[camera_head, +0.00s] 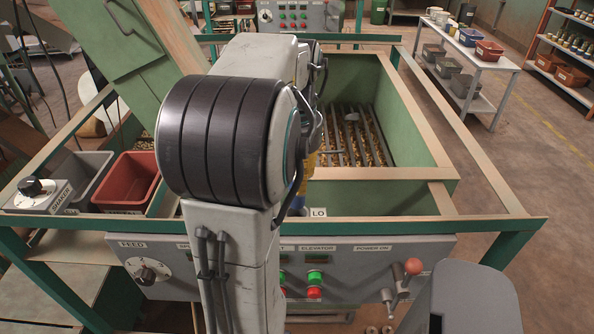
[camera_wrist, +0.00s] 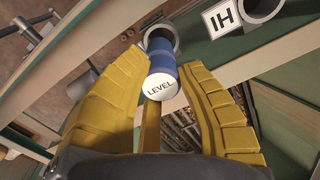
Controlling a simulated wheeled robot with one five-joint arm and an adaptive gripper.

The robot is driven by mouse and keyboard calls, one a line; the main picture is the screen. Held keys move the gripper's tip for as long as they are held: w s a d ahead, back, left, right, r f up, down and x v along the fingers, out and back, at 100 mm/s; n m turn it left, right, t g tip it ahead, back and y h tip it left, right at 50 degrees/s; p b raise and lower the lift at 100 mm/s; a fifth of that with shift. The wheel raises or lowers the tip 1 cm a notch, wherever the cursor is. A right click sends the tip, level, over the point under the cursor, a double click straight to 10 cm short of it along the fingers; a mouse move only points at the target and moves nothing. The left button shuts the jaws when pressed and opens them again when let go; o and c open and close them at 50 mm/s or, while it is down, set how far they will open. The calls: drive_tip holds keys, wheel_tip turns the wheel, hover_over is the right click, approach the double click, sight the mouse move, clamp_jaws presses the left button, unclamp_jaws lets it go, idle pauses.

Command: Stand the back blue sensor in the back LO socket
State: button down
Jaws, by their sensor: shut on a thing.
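The blue sensor (camera_wrist: 162,68), with a white cap marked LEVEL, is between the yellow fingers of my gripper (camera_wrist: 160,74) in the wrist view. My gripper is shut on it. The sensor's far end is at a round grey socket (camera_wrist: 158,34); I cannot tell whether it is inside or just over it. No label shows by this socket in the wrist view. A second grey socket (camera_wrist: 262,6) stands beside a plate marked HI (camera_wrist: 224,17).
A control panel (camera_head: 370,262) with buttons and levers runs along the front. A red bin (camera_head: 131,181) and a grey bin (camera_head: 75,178) sit left. Wooden rails frame the hopper.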

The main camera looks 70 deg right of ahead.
sight(297, 199)
drive_tip(key=shift+w+d+f, duration=0.1)
drive_tip(key=shift+d+f, duration=0.05)
drive_tip(key=shift+d, duration=0.05)
drive_tip(key=shift+f+b, duration=2.65)
drive_tip(key=shift+f, duration=0.1)
drive_tip(key=shift+f+b, duration=0.3)
drive_tip(key=shift+f, duration=0.3)
drive_tip(key=c, duration=1.3)
unclamp_jaws()
drive_tip(key=shift+o, duration=0.2)
drive_tip(key=shift+r, duration=0.15)
wheel_tip(297, 199, up, 11)
drive_tip(key=p, duration=1)
drive_tip(key=shift+w+a+n, duration=0.1)
drive_tip(key=shift+a+n, duration=0.05)
drive_tip(key=shift+n, duration=0.15)
